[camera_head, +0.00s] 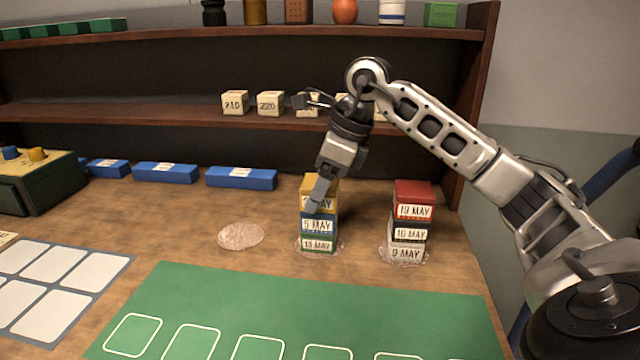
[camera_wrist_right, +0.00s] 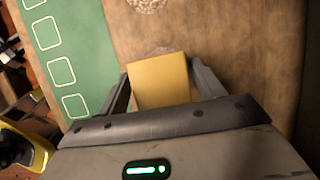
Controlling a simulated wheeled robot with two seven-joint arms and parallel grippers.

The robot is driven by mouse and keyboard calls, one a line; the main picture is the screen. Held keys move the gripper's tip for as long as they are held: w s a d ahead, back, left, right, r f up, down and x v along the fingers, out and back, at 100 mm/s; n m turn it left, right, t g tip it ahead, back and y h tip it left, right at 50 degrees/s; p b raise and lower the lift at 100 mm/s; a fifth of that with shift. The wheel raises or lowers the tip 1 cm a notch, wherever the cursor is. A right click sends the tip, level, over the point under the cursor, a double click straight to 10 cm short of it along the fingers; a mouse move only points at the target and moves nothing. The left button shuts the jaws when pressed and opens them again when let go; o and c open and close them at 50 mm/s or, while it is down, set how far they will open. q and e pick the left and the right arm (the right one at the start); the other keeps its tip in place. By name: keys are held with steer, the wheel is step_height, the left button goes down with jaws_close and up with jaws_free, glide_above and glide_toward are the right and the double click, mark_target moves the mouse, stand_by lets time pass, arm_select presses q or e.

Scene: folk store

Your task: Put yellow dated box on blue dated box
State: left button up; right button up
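The yellow dated box (camera_head: 308,187) is at the top of the middle stack, above the blue dated box (camera_head: 319,224) reading 5 MAY and a green box (camera_head: 318,243) at the bottom. My right gripper (camera_head: 322,190) reaches down over the yellow box and partly hides its label. In the right wrist view the yellow box (camera_wrist_right: 158,82) lies between the two fingers, one at each side. Whether the fingers press on it or stand just clear cannot be told. My left gripper is not in view.
A stack to the right has a red box (camera_head: 414,192) on top. A round clear patch (camera_head: 241,236) to the left is empty. A green mat (camera_head: 300,300) lies in front. Blue blocks (camera_head: 241,178) and shelves (camera_head: 150,112) stand behind.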

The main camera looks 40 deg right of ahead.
steer(key=shift+o, duration=0.3)
steer(key=shift+r, duration=0.45)
steer(key=p+v, duration=0.2)
steer(key=v, duration=0.9)
steer(key=shift+s+r, duration=0.2)
steer(key=shift+d, duration=0.1)
